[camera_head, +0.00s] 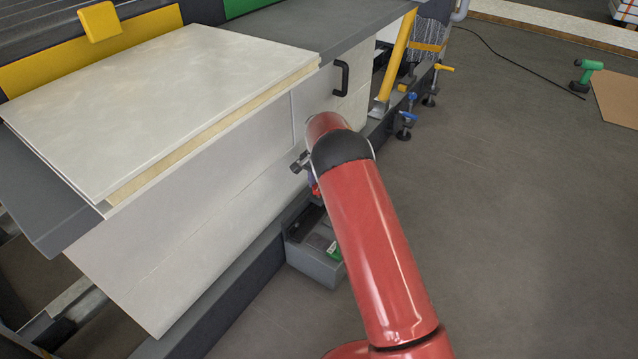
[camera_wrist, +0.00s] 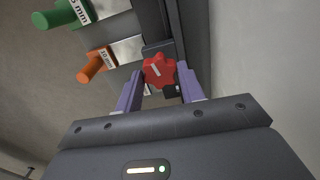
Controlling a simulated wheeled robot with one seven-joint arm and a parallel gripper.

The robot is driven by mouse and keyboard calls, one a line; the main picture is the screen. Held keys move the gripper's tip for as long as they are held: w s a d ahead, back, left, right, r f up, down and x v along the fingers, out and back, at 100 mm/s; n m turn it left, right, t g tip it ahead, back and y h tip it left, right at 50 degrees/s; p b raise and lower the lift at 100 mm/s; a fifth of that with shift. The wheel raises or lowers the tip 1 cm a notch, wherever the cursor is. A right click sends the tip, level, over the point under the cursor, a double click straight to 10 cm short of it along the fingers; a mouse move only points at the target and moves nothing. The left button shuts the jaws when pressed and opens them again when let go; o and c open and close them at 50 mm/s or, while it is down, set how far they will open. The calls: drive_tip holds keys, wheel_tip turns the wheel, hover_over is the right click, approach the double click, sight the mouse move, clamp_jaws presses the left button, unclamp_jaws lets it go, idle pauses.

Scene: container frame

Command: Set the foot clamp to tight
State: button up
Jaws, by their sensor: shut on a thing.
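A red lobed knob (camera_wrist: 157,71) with a white line on it shows in the wrist view, mounted on a dark block beside a long dark rail. It appears to be the foot clamp's knob. The white line lies slanted. My gripper (camera_wrist: 160,69) has its two purple fingers on either side of the knob and is shut on it. In the head view my red arm covers most of the gripper; only a small purple and red patch shows beside the arm, low along the white panel's face. The clamp's setting cannot be read.
A grey bin (camera_head: 312,264) sits on the floor below. In the wrist view, a green handle (camera_wrist: 62,15) and an orange handle (camera_wrist: 92,68) lie close by at left. The white cabinet (camera_head: 215,200) stands left of my arm.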

idle(0.4)
drive_tip(key=o, duration=1)
drive_tip(key=shift+c, duration=0.2)
wheel_tip(320, 180, up, 8)
drive_tip(key=shift+f+p, duration=0.1)
drive_tip(key=shift+p, duration=0.35)
